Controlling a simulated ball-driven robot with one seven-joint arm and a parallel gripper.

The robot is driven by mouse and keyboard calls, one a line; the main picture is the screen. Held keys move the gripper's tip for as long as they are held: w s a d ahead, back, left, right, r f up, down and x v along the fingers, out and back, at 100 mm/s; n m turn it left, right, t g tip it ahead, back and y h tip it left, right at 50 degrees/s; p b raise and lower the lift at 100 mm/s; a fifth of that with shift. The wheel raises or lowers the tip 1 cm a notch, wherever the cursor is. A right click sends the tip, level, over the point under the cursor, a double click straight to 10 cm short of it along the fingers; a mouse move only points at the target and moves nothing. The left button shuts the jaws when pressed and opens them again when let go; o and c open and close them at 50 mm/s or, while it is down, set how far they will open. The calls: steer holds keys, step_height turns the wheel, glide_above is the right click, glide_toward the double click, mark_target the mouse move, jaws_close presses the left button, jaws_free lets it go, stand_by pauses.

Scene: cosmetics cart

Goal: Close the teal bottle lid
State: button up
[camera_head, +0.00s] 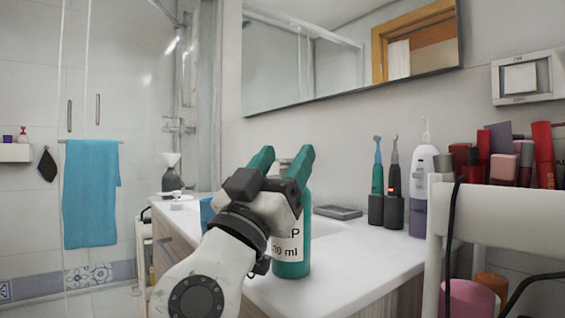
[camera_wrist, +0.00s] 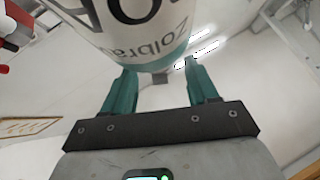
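The teal bottle (camera_head: 291,268) stands upright on the white counter, with a white label, partly hidden behind my arm. In the wrist view the bottle (camera_wrist: 140,28) fills the top middle, its label lettering upside down and a teal end showing below. My gripper (camera_head: 285,156) is at the bottle's upper part in the head view, its two teal fingers pointing up and apart. In the wrist view my gripper (camera_wrist: 160,74) is open, with a finger on each side below the bottle's teal end. A small grey piece shows between the fingers. I cannot tell whether it is the lid, or whether anything touches.
Two toothbrushes on dark stands (camera_head: 385,210) and a white-and-purple device (camera_head: 422,190) stand right of the bottle. A white cart (camera_head: 490,212) with several cosmetics is at the right. A flat grey box (camera_head: 338,212) lies behind. A blue towel (camera_head: 91,195) hangs left.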

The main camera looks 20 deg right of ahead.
steer(key=shift+s+a+f+p, duration=0.25)
steer(key=shift+a+f+p, duration=0.05)
steer(key=shift+a+p, duration=0.1)
steer(key=s+a+p, duration=0.2)
steer(key=s+a, duration=0.6)
steer(key=a, duration=0.1)
steer(key=shift+w+p, duration=0.1)
steer(key=shift+p, duration=0.2)
steer(key=shift+c, duration=0.4)
